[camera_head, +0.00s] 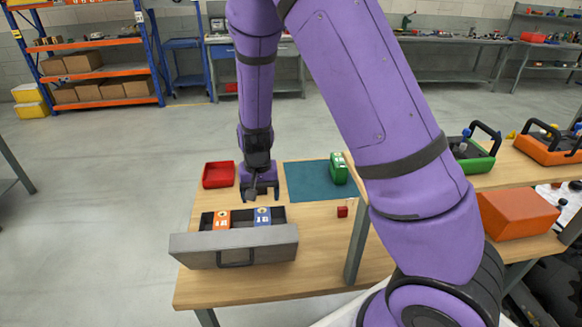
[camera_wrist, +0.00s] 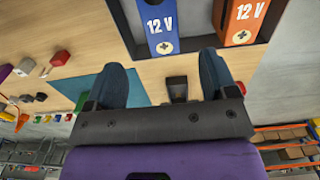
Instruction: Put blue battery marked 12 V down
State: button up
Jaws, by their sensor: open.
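The blue battery marked 12 V (camera_head: 262,216) stands in the right part of a grey open case (camera_head: 190,243) on the wooden table. In the wrist view, its blue face with white "12 V" lettering shows at the top (camera_wrist: 157,22). My gripper (camera_head: 260,194) is open, with its two dark fingers (camera_wrist: 162,68) spread apart. It is above the table, just behind the case, apart from the battery. The battery's lower part is hidden by the case wall.
An orange 12 V battery (camera_head: 222,219) stands beside the blue one in the case. A red tray (camera_head: 218,175) lies behind at left. A teal mat (camera_head: 308,182) bears a green battery (camera_head: 338,169) at right. A small red block (camera_head: 342,212) is near the mat.

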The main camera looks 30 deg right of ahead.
jog(key=s+d+r+n+t+y, duration=0.1)
jog(key=s+r, duration=0.3)
jog(key=r, duration=0.7)
jog(key=s+d+r+n+t+y, duration=0.1)
jog(key=s+r, duration=0.3)
jog(key=r, duration=0.7)
jog(key=s+d+r+n+t+h, duration=0.1)
jog(key=s+d+r, duration=0.1)
jog(key=s+r, duration=0.3)
jog(key=s+d+r+n+t+h, duration=0.1)
jog(key=s+r, duration=0.4)
jog(key=s, duration=0.7)
jog(key=shift+s+d+r+n+t, duration=0.3)
jog(key=shift+s+d+t, duration=0.1)
jog(key=shift+d+t, duration=0.25)
